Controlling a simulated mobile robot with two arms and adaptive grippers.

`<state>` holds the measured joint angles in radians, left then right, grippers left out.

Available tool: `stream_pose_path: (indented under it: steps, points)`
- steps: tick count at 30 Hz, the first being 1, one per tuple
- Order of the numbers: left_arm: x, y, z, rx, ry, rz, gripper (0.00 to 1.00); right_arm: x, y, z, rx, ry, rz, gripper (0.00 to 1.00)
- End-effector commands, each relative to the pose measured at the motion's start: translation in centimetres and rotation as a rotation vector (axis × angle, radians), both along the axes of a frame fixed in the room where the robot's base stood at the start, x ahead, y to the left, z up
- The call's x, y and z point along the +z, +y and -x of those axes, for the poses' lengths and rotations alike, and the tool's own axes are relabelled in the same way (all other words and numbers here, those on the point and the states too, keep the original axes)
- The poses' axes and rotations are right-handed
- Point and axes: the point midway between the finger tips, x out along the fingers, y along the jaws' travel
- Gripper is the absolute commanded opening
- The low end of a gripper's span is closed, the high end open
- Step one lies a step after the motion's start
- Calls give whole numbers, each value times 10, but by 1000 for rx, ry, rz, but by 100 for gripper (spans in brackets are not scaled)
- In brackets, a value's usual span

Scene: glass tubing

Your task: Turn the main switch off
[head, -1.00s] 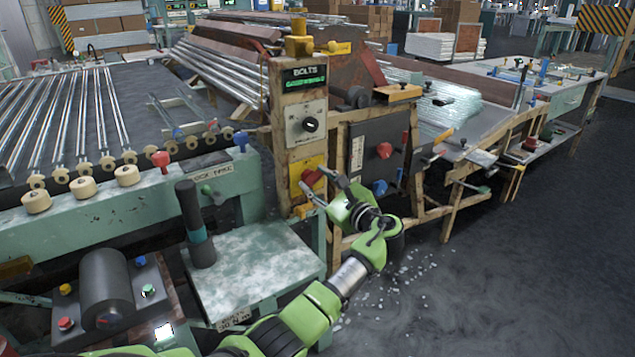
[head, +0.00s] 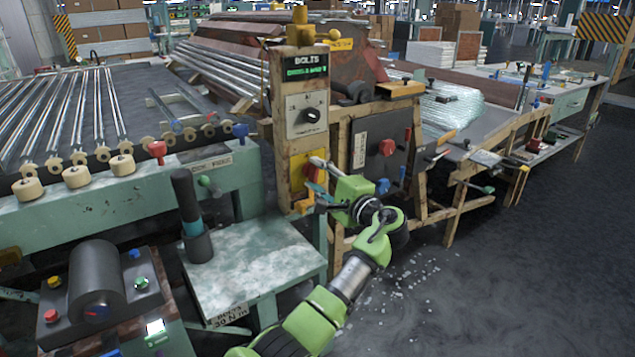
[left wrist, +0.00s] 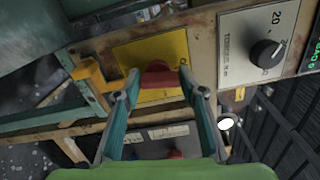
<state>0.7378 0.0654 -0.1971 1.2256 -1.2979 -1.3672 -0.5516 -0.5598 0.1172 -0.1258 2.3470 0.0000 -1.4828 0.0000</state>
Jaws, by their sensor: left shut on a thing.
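The main switch is a red knob (head: 313,174) on a yellow plate (head: 298,166), low on the front of a worn post-like panel (head: 281,118). In the left wrist view, the red knob (left wrist: 160,76) sits between the two fingertips, in front of the yellow plate (left wrist: 150,50). My left gripper (head: 319,182) has its fingers on either side of the knob and is shut on it; the left wrist view also shows this gripper (left wrist: 158,88). The fingers partly hide the knob, and its exact setting is hard to read. My right gripper is not in view.
Above the switch are a black dial (head: 311,115) and a green-lit display (head: 305,72). A dark box with another red knob (head: 387,147) stands to the right. A small green table (head: 250,265) is at left below. Open floor lies right, with scattered shards.

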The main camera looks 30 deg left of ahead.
Motion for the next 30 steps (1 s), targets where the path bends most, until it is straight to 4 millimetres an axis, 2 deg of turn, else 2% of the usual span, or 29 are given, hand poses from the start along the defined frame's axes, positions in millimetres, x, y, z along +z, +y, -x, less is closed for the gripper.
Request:
stream_pose_path:
  steps: [1, 5, 13, 28, 29, 30]
  points:
    - [-5, -1, 0, -1, -25, 15, 16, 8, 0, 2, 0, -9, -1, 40]
    - [-5, -1, 0, 0, -88, 42, 16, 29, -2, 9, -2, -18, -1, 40]
    - [-4, -1, 1, 0, -159, 71, 16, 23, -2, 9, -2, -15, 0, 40]
    - [-3, -1, 1, 0, -173, 78, 16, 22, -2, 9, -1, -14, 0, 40]
    - [-3, -1, 1, 0, -173, 78, 45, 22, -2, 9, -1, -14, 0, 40]
    - [-3, -1, 1, 0, -173, 78, 54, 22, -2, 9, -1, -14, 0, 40]
